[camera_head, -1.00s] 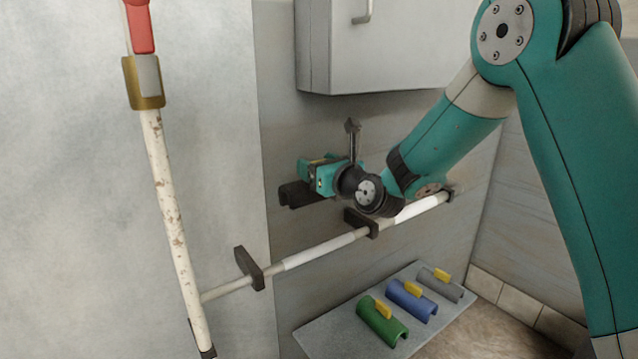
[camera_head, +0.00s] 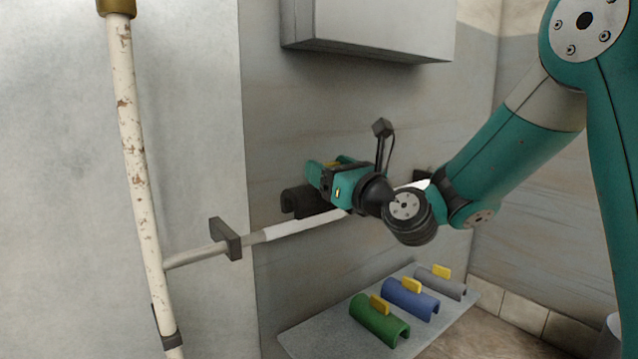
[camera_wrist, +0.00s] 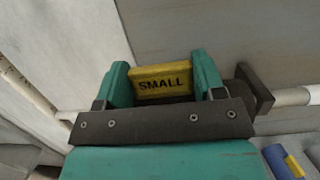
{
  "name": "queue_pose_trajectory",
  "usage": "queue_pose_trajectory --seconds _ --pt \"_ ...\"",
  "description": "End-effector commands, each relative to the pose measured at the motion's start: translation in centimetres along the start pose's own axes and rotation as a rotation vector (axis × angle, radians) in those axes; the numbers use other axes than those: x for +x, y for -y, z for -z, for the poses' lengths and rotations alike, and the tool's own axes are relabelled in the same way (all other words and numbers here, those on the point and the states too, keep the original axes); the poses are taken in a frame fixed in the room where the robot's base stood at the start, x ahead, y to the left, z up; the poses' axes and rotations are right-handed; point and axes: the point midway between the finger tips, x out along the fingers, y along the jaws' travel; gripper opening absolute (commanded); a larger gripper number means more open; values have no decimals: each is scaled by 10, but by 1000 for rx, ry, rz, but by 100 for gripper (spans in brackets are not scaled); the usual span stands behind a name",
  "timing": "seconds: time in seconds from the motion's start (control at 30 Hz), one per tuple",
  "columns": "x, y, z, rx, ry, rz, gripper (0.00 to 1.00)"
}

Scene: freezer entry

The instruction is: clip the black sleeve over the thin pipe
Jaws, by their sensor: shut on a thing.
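My gripper (camera_head: 322,172) is shut on the yellow tab of the black sleeve (camera_head: 291,203). In the wrist view the tab (camera_wrist: 160,83) reads "SMALL" and sits between the green fingers; most of the sleeve is hidden behind the gripper. The horizontal pipe (camera_head: 196,255) branches off the upright pipe, with a narrower grey part on the left and a white part (camera_head: 290,228) further right. In the head view the sleeve appears just above the white part; I cannot tell whether they touch. The pipe also shows at the right of the wrist view (camera_wrist: 294,97).
A dark bracket (camera_head: 226,239) holds the pipe at left; another (camera_wrist: 256,87) is close right of my gripper. A rusty white upright pipe (camera_head: 135,150) stands left. Green (camera_head: 378,321), blue (camera_head: 409,299) and grey (camera_head: 441,283) sleeves lie on a tray (camera_head: 310,342) below. A box (camera_head: 370,30) hangs above.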

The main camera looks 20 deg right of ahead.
Motion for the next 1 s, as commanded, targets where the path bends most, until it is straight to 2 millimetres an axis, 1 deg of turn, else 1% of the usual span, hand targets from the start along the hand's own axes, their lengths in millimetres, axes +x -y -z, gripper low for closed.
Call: queue_pose_trajectory --seconds 0.03,0.2,0.33,0.8,1.0 --pt "-9 1 16 -1 13 5 17" --pt "-22 1 21 -1 42 12 17" --pt "-25 0 21 -2 51 15 17" --pt "-25 1 19 0 49 16 17" --pt "-13 0 22 0 49 14 17"
